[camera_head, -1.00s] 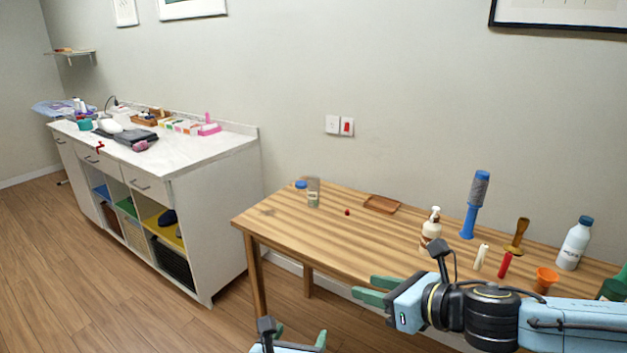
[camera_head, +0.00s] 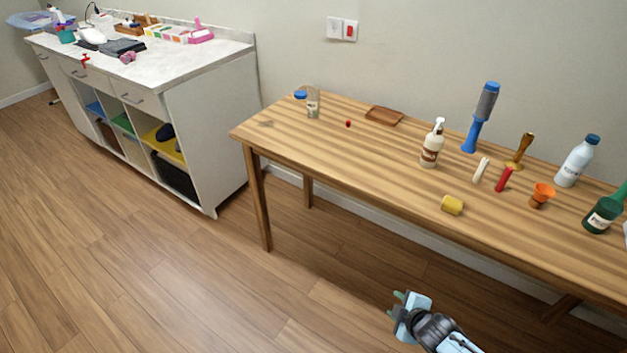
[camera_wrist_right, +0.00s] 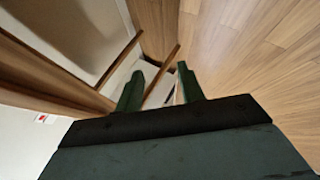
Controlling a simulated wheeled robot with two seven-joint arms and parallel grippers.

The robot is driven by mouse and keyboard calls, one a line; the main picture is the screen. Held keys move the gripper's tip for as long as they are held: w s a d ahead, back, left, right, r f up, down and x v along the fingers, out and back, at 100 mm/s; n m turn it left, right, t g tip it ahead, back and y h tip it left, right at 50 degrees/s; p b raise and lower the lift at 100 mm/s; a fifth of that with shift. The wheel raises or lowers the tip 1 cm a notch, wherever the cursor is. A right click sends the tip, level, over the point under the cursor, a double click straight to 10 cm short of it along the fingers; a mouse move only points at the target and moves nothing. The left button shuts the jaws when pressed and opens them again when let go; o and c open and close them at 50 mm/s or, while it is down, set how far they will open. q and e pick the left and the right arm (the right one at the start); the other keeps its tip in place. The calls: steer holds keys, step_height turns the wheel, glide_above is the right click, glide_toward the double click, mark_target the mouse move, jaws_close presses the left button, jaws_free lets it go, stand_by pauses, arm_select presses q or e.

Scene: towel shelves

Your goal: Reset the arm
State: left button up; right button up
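My right gripper (camera_head: 394,303) shows low in the head view, over the floor in front of the wooden table (camera_head: 330,140). Its green fingers stand apart with nothing between them. The right wrist view also shows the right gripper (camera_wrist_right: 160,76) open and empty, with the floor and table legs beyond its fingers. My left gripper is out of view.
The table holds a pump bottle (camera_head: 431,146), a yellow cylinder (camera_head: 452,205), a blue-handled brush (camera_head: 480,118), an orange cup (camera_head: 541,195), a white bottle (camera_head: 577,161) and a green bottle (camera_head: 604,212). A white cabinet (camera_head: 212,125) stands left. Floor between is clear.

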steer(key=s+d+f+m+g+h, duration=0.1)
steer(key=s+f+m+g, duration=0.15)
steer(key=s+f, duration=0.5)
steer(key=s+d+f+m+g+h, duration=0.15)
steer(key=s+f+m, duration=0.25)
steer(key=s, duration=0.6)
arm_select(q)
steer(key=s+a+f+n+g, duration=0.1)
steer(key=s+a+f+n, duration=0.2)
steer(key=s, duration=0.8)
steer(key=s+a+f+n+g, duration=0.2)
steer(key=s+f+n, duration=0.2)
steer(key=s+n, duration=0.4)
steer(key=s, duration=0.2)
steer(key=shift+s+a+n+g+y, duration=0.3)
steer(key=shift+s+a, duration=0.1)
arm_select(e)
steer(key=s+f+m+g, duration=0.2)
steer(key=s+f+m, duration=0.1)
steer(key=s, duration=0.9)
steer(key=s+f+m+g, duration=0.1)
steer(key=s+f+m, duration=0.2)
steer(key=s, duration=0.9)
steer(key=shift+d+f+g, duration=0.15)
steer(key=shift+f+g, duration=0.15)
steer(key=shift+g, duration=0.1)
